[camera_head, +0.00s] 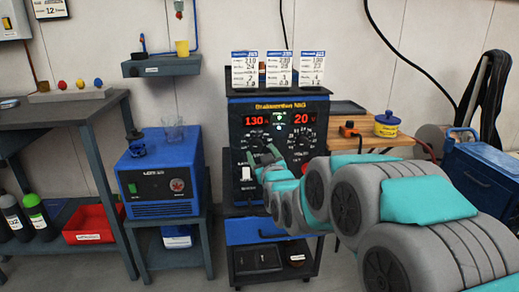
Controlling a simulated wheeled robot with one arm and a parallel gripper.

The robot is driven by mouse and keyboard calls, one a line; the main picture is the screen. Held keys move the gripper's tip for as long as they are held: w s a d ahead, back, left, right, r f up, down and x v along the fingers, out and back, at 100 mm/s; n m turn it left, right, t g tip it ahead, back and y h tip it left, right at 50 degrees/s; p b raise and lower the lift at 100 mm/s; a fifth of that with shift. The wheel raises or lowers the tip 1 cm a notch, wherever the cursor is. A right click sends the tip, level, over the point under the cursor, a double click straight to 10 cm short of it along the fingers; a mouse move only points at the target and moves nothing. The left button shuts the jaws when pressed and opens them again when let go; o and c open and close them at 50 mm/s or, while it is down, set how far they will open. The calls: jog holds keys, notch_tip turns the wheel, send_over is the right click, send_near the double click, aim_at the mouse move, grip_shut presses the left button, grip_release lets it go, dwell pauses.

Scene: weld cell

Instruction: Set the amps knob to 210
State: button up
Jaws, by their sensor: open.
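The welding machine (237,120) stands in the middle, with a dark front panel. Its left red display (255,121) reads 130 and its right red display (302,119) reads 20 V. The amps knob (254,139) is under the left display, with dial marks around it; its pointer is too small to read. A second knob (302,143) sits under the right display. My gripper (262,156) is open in front of the panel, just below the amps knob. I cannot tell whether it touches the panel. My arm comes from the right and hides the panel's lower right.
Three white cards (279,68) stand on the machine's top. A blue box unit (158,178) sits on a stand to the left. A red bin (89,224) is at lower left.

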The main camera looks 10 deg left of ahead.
aim_at(257, 145)
jog(key=shift+x, duration=1.4)
jog(key=shift+c, duration=0.3)
grip_shut()
